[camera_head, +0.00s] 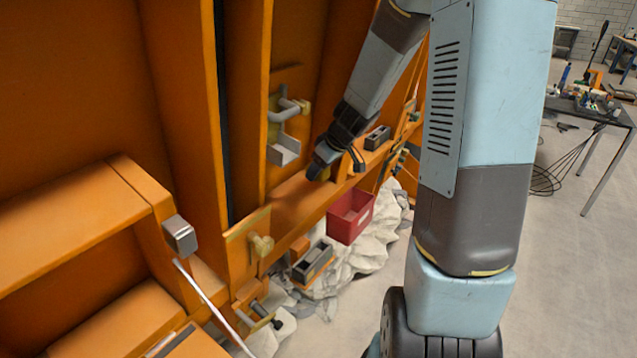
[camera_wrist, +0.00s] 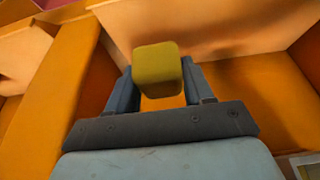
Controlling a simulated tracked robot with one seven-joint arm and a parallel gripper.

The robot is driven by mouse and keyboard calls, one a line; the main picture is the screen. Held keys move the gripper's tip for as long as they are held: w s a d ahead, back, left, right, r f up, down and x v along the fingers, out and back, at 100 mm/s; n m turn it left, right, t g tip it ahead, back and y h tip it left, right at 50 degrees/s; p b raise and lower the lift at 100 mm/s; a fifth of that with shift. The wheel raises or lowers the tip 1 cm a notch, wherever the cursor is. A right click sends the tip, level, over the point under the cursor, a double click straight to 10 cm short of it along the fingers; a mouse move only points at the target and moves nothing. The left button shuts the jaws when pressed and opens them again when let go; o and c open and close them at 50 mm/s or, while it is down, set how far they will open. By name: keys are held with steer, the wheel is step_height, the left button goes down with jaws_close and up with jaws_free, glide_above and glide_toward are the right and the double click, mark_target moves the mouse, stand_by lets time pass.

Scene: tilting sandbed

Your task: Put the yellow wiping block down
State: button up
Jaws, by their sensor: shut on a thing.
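The yellow wiping block (camera_wrist: 157,66) sits between the two fingers of my gripper (camera_wrist: 158,84) in the wrist view. The fingers are shut on its sides. In the head view my gripper (camera_head: 318,174) points down close to an orange ledge (camera_head: 300,200). The block is mostly hidden there behind the gripper. I cannot tell whether the block touches the ledge.
A red bin (camera_head: 350,216) hangs on the front of the ledge, right of my gripper. A grey bracket (camera_head: 285,148) stands on the orange wall behind. A dark block-shaped fitting (camera_head: 377,137) sits farther along the ledge. Pale crumpled material (camera_head: 365,255) lies below.

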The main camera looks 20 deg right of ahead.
mark_target(318, 192)
steer(key=shift+f, duration=1.85)
steer(key=shift+w+a+f, duration=0.15)
steer(key=shift+f, duration=0.4)
steer(key=o, duration=1)
steer(key=shift+r, duration=0.1)
steer(key=v, duration=1.2)
steer(key=s+a+r+m+h, duration=0.1)
steer(key=s+r+m, duration=0.1)
steer(key=s+r, duration=0.3)
steer(key=s+a+r+m+h, duration=0.1)
steer(key=s+r, duration=0.3)
steer(key=s, duration=0.6)
steer(key=s+a+r+m+h, duration=0.1)
steer(key=s+r+m, duration=0.3)
steer(key=s, duration=0.4)
steer(key=shift+s+a+r+t+h, duration=0.3)
steer(key=shift+a+r+t, duration=0.1)
steer(key=shift+r, duration=0.4)
